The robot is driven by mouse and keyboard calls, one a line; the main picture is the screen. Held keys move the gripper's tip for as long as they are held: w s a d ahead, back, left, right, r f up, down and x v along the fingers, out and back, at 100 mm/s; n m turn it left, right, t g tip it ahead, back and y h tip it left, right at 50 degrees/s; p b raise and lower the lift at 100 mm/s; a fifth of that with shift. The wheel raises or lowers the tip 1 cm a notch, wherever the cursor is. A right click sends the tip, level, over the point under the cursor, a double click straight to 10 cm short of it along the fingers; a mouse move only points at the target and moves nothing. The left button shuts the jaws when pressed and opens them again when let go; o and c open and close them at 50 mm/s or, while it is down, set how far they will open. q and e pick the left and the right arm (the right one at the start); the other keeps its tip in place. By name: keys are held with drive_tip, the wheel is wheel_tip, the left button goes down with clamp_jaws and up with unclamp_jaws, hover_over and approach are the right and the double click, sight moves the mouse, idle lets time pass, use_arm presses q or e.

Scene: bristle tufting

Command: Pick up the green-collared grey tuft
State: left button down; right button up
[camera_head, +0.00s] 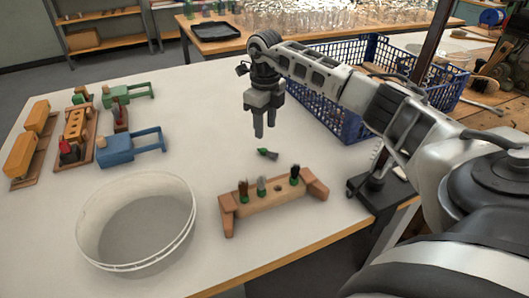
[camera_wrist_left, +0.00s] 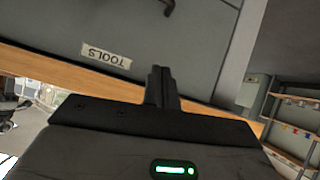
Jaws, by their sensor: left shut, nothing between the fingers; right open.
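A wooden rack (camera_head: 255,208) stands on the table and holds several tufts upright. The grey tuft (camera_head: 262,187) with a green lower part is between a brown tuft (camera_head: 243,189) and a dark tuft (camera_head: 294,175). One hole between the grey and dark tufts is empty. Another small green piece with a dark end (camera_head: 267,153) lies on the table behind the rack. My right gripper (camera_head: 265,131) is open, empty and pointing down, above the table behind the rack and the lying piece. My left gripper (camera_wrist_left: 160,70) is shut and empty, in front of a grey surface labelled TOOLS.
A round white tub (camera_head: 183,245) stands left of the rack. Wooden blocks and green and blue fixtures (camera_head: 117,152) stand at far left. A blue basket (camera_head: 325,115) is behind my right arm. A black stand (camera_head: 378,193) is right of the rack.

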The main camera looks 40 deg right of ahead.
sight(265, 149)
drive_tip(key=f, duration=0.5)
drive_tip(key=shift+s+a+f, duration=0.3)
drive_tip(key=shift+f, duration=0.6)
clamp_jaws()
